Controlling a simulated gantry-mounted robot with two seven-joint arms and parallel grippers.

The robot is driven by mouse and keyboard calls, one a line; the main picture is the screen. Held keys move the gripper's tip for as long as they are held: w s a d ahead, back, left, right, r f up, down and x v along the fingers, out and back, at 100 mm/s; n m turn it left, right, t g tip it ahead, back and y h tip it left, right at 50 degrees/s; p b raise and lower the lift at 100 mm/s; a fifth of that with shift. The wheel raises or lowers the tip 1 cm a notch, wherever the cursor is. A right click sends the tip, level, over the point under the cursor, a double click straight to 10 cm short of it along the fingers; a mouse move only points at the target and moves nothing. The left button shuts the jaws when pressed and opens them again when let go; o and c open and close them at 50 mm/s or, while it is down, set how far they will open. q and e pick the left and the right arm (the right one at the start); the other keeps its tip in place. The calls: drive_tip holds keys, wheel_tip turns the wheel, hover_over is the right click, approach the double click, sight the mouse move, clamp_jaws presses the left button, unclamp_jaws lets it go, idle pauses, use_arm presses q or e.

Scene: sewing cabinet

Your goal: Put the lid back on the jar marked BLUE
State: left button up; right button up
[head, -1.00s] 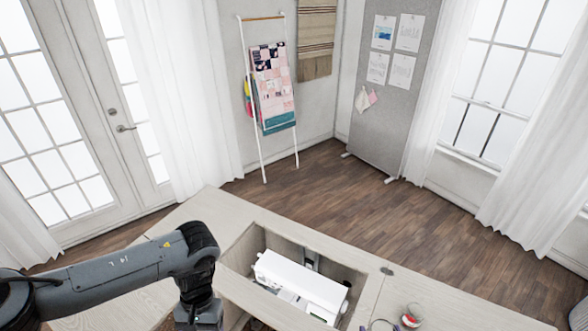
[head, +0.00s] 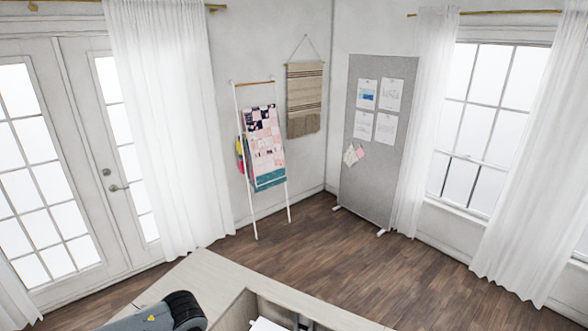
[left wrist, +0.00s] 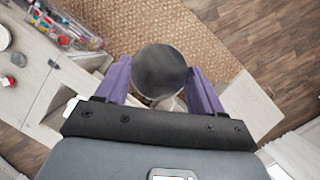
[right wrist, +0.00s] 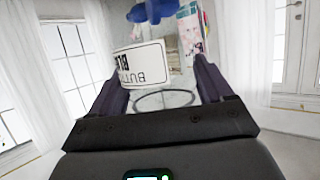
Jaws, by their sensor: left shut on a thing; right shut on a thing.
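My left gripper (left wrist: 160,80) is shut on a round dark grey lid (left wrist: 160,70), seen face-on between its two purple fingers. My right gripper (right wrist: 160,82) is shut on a clear jar whose white label (right wrist: 140,66) shows upside-down letters, partly legible as BUTT and BLUE. The jar's round rim (right wrist: 165,98) is near the fingers, with no lid visible on it. Blue contents (right wrist: 152,11) show at the jar's far end. Neither gripper shows in the head view, so the gap between lid and jar cannot be told.
A woven rug (left wrist: 215,35) lies on the wood floor. The head view mostly shows the floor (head: 320,235), walls and the cabinet's far edge.

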drive_tip(key=shift+r, duration=0.1)
drive_tip(key=a+r+n+g+y, duration=0.1)
drive_tip(key=a+r+n+y, duration=0.3)
drive_tip(key=a, duration=0.3)
drive_tip(key=w+a+r+n+g+y, duration=0.1)
drive_tip(key=a+r+n+g+y, duration=0.1)
drive_tip(key=a+r+n+y, duration=0.2)
drive_tip(key=shift+a+r+y, duration=0.3)
drive_tip(key=shift+a+r, duration=0.9)
drive_tip(key=shift+a, duration=1.05)
